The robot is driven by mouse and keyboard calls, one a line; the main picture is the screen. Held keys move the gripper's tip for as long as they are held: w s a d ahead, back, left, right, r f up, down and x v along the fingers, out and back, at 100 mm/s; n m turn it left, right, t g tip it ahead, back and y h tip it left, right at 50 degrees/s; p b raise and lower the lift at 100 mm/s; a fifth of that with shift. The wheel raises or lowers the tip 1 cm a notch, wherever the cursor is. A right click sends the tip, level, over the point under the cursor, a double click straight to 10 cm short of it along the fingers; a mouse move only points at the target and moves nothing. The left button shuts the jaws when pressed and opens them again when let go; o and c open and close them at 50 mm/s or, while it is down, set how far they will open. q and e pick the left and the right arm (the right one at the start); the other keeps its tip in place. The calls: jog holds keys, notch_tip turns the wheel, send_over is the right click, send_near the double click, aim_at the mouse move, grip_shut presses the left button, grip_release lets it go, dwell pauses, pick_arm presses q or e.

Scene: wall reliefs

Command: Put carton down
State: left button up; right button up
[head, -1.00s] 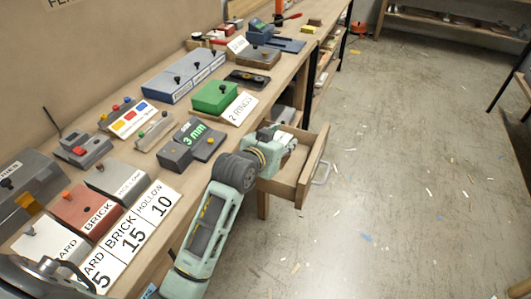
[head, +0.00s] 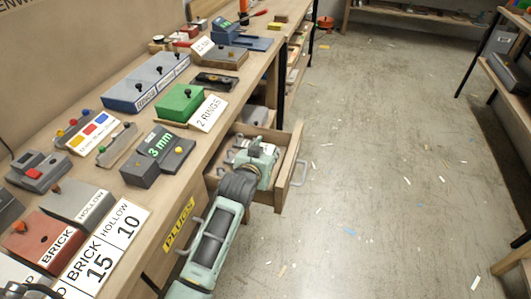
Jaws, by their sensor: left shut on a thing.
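My left gripper (head: 252,147) is over the open drawer (head: 289,172) under the bench, pointing down into it. My right gripper is not in view.
The bench top (head: 160,190) is crowded with devices: a green box (head: 180,103), a "2 RINGS" card (head: 208,113), a "3 mm" display (head: 160,146) and a long blue-grey box (head: 145,83). A shelf (head: 505,85) stands far right. The littered floor between is open.

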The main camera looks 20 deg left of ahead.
pick_arm(q)
jog(key=shift+f, duration=0.15)
jog(key=shift+f, duration=0.45)
jog(key=o, duration=1.3)
jog(key=shift+o, duration=0.2)
